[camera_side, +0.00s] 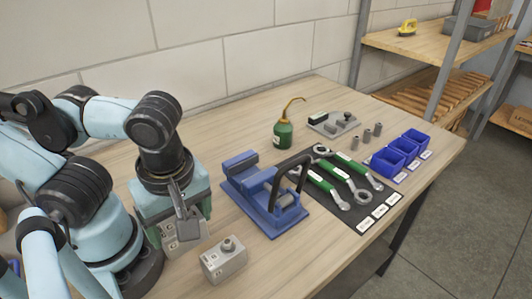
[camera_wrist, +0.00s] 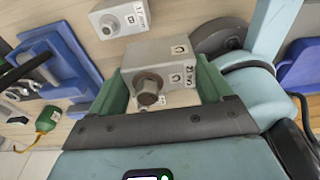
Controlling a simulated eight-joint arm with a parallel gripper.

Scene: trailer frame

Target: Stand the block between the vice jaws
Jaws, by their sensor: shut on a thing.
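A grey metal block (camera_side: 187,240) with a round bolt on one face is between the green fingers of my gripper (camera_side: 182,230), low over the table at the left. In the wrist view my gripper (camera_wrist: 160,80) is shut on this block (camera_wrist: 158,52), one finger on each side. I cannot tell whether the block touches the table. The blue vice (camera_side: 250,190) stands to its right, with a gap between its jaws and a black curved handle. The vice also shows at the upper left of the wrist view (camera_wrist: 58,58).
A second grey block (camera_side: 224,264) with a round knob stands on the table just right of my gripper. Beyond the vice are a green oil can (camera_side: 283,134), wrenches on a black mat (camera_side: 338,200), small metal cylinders and blue bins (camera_side: 388,160). Some table is clear in front of the vice.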

